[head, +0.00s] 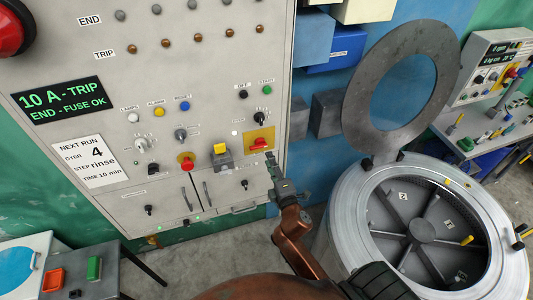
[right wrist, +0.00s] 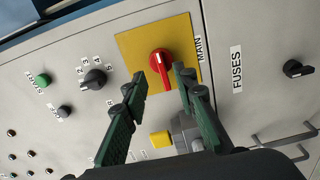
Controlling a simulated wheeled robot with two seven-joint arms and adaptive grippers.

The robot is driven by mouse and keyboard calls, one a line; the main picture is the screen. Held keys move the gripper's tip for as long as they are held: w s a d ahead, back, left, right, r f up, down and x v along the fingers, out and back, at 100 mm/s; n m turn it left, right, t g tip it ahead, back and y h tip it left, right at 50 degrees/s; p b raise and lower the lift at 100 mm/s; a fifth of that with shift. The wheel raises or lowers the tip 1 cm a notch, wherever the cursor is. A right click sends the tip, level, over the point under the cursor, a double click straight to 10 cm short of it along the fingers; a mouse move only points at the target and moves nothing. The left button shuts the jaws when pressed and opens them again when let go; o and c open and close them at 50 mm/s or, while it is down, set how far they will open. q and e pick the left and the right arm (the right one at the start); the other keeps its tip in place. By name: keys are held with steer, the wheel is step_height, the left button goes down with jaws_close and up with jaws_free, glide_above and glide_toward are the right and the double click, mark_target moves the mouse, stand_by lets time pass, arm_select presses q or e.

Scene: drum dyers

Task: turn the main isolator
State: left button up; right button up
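The main isolator is a red rotary handle (head: 258,144) on a yellow square plate on the grey control panel. In the head view the handle lies roughly level. In the right wrist view the red handle (right wrist: 162,66) stands nearly upright, beside the label MAIN. My right gripper (head: 271,160) is just below and right of the plate in the head view. In the right wrist view its two dark green fingers (right wrist: 159,76) are apart, with the handle between and just beyond their tips. The gap between them looks empty; contact cannot be told. My left gripper is not in view.
A black knob sits near the label FUSES (right wrist: 237,69). A round metal drum (head: 345,215) with its lid raised stands at the right.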

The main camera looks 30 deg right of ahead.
steer(key=v, duration=0.5)
steer(key=shift+s, duration=0.25)
